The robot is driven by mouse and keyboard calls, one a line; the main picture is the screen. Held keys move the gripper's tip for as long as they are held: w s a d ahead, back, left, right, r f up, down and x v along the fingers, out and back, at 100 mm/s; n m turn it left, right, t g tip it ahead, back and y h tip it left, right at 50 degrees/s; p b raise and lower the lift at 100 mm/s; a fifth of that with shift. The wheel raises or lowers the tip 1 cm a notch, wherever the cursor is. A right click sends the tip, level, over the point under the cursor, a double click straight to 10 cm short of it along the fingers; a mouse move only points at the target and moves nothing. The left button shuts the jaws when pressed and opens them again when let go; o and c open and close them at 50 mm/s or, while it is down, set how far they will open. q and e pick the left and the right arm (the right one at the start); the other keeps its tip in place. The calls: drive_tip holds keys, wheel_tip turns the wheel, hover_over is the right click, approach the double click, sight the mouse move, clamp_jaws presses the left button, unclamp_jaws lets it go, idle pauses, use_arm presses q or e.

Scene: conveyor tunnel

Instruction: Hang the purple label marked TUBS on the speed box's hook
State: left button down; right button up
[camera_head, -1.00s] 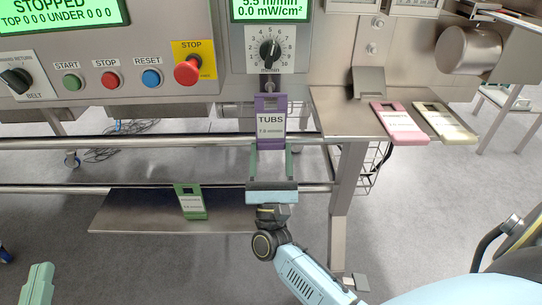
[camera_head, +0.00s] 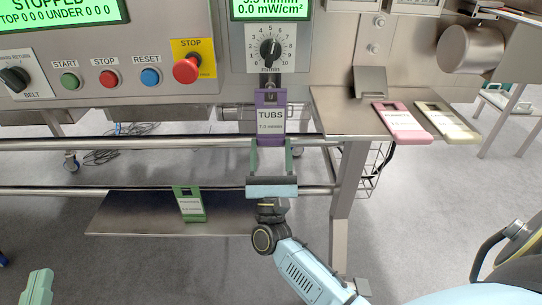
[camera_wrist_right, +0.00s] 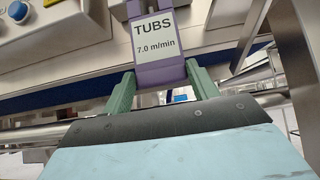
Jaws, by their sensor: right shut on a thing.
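The purple label marked TUBS (camera_head: 270,114) is upright just below the dial of the speed box (camera_head: 272,50). It also shows in the right wrist view (camera_wrist_right: 156,40), where its top is cut off. My right gripper (camera_head: 271,152) is shut on its lower end, with green fingers on both sides (camera_wrist_right: 163,92). The hook (camera_head: 268,81) shows under the dial, right at the label's top edge. I cannot tell whether the label's slot is around it. My left gripper (camera_head: 37,286) shows only as a green part at the lower left; its opening is not clear.
A pink label (camera_head: 403,124) and a cream label (camera_head: 448,123) lie on the steel shelf to the right. A green label (camera_head: 189,204) is on the lower shelf. Steel rails (camera_head: 150,190) run behind my right gripper. The red stop button (camera_head: 186,70) is to the left.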

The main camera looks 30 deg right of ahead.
drive_tip(key=shift+w+d+b, duration=0.5)
drive_tip(key=shift+w, duration=0.25)
drive_tip(key=shift+w+d+b, duration=0.45)
drive_tip(key=shift+w+b, duration=0.05)
drive_tip(key=shift+w, duration=0.2)
drive_tip(key=shift+f+b, duration=0.9)
drive_tip(key=shift+b, duration=0.05)
drive_tip(key=o, duration=1.4)
drive_tip(key=shift+o, duration=0.2)
drive_tip(key=p+v, duration=0.1)
drive_tip(key=v, duration=1.2)
drive_tip(key=shift+s, duration=0.1)
